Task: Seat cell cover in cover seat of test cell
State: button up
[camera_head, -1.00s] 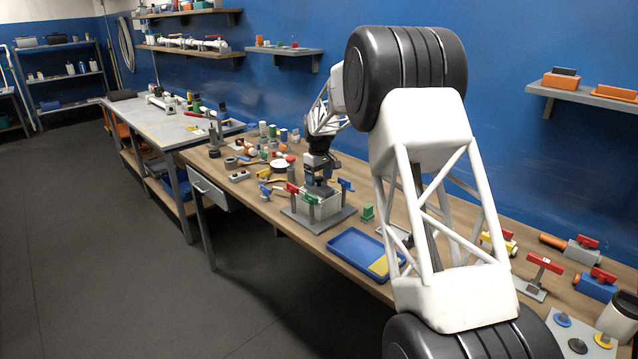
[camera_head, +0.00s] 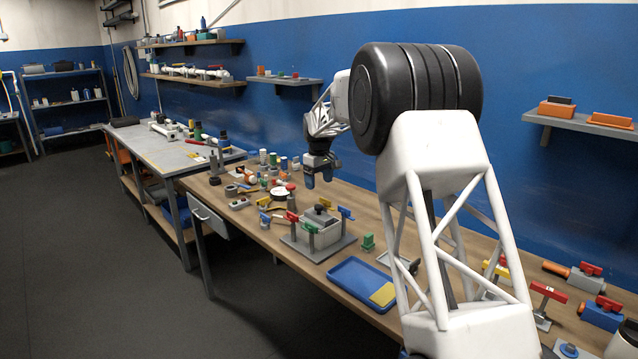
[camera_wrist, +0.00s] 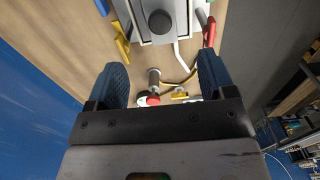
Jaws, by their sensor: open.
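The test cell (camera_head: 318,237) is a light grey box on a dark grey base plate (camera_head: 340,249) on the wooden bench, with coloured toggle clamps around it. The cell cover (camera_head: 321,215), grey with a dark round knob, lies on top of the cell. In the wrist view the cover's knob (camera_wrist: 160,22) shows at the top edge, with the light cover around it. I cannot tell from these views whether the cover is fully down in its seat. My gripper (camera_head: 319,180) is open and empty, raised above and behind the cell, apart from the cover. Its blue fingers also show in the wrist view (camera_wrist: 162,85).
Red (camera_head: 292,217), green (camera_head: 311,229), blue (camera_head: 346,213) and yellow (camera_head: 324,203) clamp handles surround the cell. A blue tray (camera_head: 352,278) lies in front right, with a small green block (camera_head: 367,241) behind it. Loose parts crowd the bench to the left.

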dwell(0.7)
jog(key=s+d+r+m, duration=0.2)
jog(key=s+d+r, duration=0.2)
jog(key=s, duration=0.7)
jog(key=s+d+r+m+t, duration=0.1)
jog(key=s+d+r, duration=0.4)
jog(key=s, duration=0.6)
jog(key=s+d+r+m, duration=0.2)
jog(key=s+d+r, duration=0.2)
jog(key=s, duration=0.6)
jog(key=s+d+f+m, duration=0.1)
jog(key=s+d+f, duration=0.1)
jog(key=s, duration=1)
jog(key=s+d+f+m+t, duration=0.1)
jog(key=s+f, duration=0.3)
jog(key=s, duration=0.8)
jog(key=s+d+f+m, duration=0.2)
jog(key=s+d+f, duration=0.1)
jog(key=s, duration=1)
jog(key=shift+d+f+t, duration=0.3)
jog(key=shift+d+f, duration=0.1)
jog(key=shift+d, duration=0.2)
jog(key=shift+w, duration=0.1)
